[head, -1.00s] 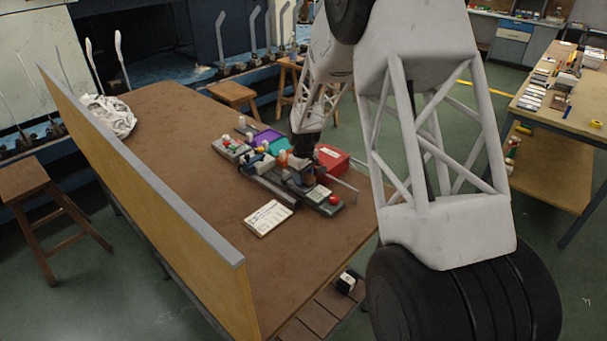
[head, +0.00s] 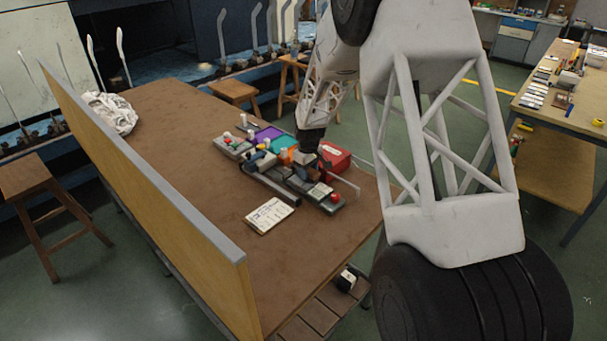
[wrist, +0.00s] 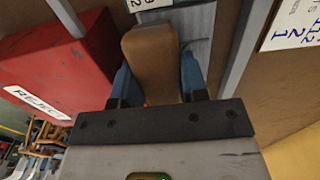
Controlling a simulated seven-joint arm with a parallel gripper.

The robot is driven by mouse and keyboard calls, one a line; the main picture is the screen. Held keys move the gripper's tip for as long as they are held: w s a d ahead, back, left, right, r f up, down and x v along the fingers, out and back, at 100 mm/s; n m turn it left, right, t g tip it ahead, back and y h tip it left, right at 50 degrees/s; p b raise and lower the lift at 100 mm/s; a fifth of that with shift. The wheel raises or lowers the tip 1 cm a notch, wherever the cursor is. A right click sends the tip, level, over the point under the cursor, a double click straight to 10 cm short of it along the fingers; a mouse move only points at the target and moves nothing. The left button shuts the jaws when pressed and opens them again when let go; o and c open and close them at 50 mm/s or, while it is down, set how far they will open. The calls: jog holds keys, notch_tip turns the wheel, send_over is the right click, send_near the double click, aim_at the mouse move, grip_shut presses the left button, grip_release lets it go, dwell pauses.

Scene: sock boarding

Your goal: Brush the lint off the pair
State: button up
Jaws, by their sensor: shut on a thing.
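My gripper (wrist: 160,78) is shut on a brown, rounded block (wrist: 152,62), which looks like the brush's handle. One blue finger presses on each side of it. Any bristles are hidden from the wrist view. In the head view my gripper (head: 308,158) is low over the right part of the cluttered row on the table, beside the red box. A pair of socks cannot be made out there; my gripper and the clutter hide part of that spot.
A red box (wrist: 62,62) labelled REJECT stands close to my gripper. Purple (head: 262,135) and teal (head: 283,143) trays lie behind the row. A written card (head: 269,215) lies in front. White cloth (head: 110,112) is heaped far left. A low partition (head: 150,190) edges the table. The brown tabletop (head: 190,160) is clear at left.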

jog(key=shift+a+r, duration=0.1)
jog(key=shift+r, duration=3.85)
